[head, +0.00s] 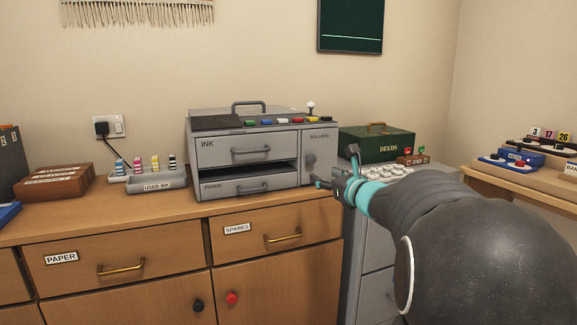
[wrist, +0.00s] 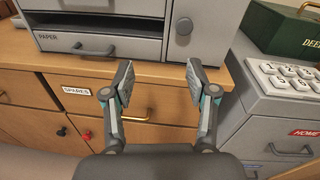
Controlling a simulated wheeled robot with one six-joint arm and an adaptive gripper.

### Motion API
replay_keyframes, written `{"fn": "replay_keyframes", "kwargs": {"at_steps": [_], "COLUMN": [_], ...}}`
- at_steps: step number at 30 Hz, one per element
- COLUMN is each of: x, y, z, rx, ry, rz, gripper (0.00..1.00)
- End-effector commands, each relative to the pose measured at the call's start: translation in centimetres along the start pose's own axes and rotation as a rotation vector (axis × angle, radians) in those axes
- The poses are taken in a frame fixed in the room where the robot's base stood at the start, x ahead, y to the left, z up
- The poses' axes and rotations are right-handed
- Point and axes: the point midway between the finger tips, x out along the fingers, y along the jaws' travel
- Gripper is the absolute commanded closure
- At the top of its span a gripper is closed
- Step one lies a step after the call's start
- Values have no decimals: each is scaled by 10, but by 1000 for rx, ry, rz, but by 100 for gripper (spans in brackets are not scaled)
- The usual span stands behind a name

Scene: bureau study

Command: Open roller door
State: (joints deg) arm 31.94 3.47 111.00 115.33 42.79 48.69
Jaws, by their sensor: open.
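The roller door (head: 319,157) is a grey panel marked ROLLERS at the right end of the grey printer (head: 248,137). It looks shut and has a round grey knob (head: 311,160). In the wrist view the knob (wrist: 184,26) shows near the top, above and beyond my fingertips. My gripper (head: 335,169) is open and empty, in front of the printer's lower right corner. In the wrist view my gripper (wrist: 158,80) has its two fingers spread wide, with the counter edge and a drawer behind them. Neither finger touches the knob.
A green DEEDS box (head: 377,143) and a grey cabinet with a white keypad (wrist: 290,75) stand right of the printer. The wooden counter (head: 90,218) holds ink bottles in a grey tray (head: 150,182). The SPARES drawer (head: 262,233) is below the printer.

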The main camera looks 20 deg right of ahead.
Motion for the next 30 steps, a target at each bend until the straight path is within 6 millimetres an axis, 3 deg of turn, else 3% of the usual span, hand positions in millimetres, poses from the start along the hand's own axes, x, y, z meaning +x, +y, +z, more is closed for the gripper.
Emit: {"fn": "replay_keyframes", "kwargs": {"at_steps": [3,6,11,24,30], "x": [4,7,25,105,130], "y": [-26,-33,-34,-40,-42], "z": [-4,-4,-4,0,1], "rx": [91,121,124,121,119], "ry": [-26,-35,-35,-35,-35], "rz": [-57,-72,-72,-71,-71], "gripper": [43,43,43,43,43]}}
